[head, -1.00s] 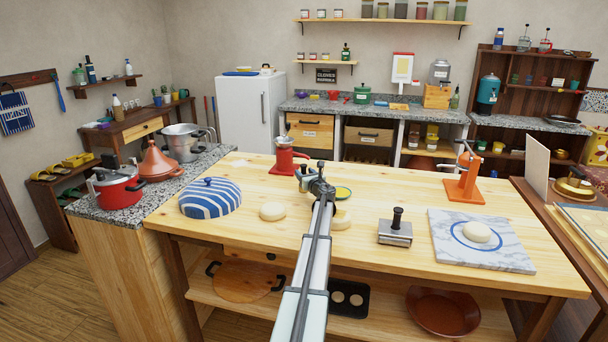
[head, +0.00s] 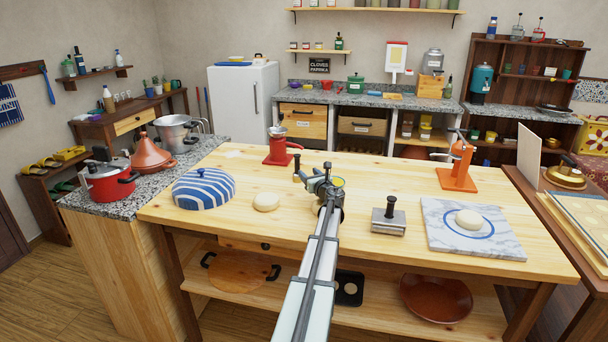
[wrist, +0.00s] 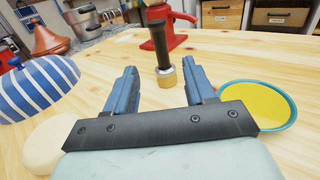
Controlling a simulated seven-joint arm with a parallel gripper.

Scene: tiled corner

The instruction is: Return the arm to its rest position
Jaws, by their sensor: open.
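My arm reaches out over the wooden table (head: 350,255), with my gripper (head: 318,180) low above its middle. In the wrist view my gripper (wrist: 160,90) is open, its two blue fingers apart and nothing clasped. A dark-handled tool with a brass-coloured base (wrist: 165,78) stands upright just beyond and between the fingers. I cannot tell the exact gap to it. A yellow-filled bowl with a teal rim (wrist: 258,105) is to the right of the fingers. A pale dough round (wrist: 45,145) is at lower left.
A striped dome (head: 205,188), a dough round (head: 266,201) and a red grinder (head: 280,150) stand left of my arm. A metal press (head: 389,217), a marble board with dough (head: 450,240) and an orange press (head: 459,170) stand right.

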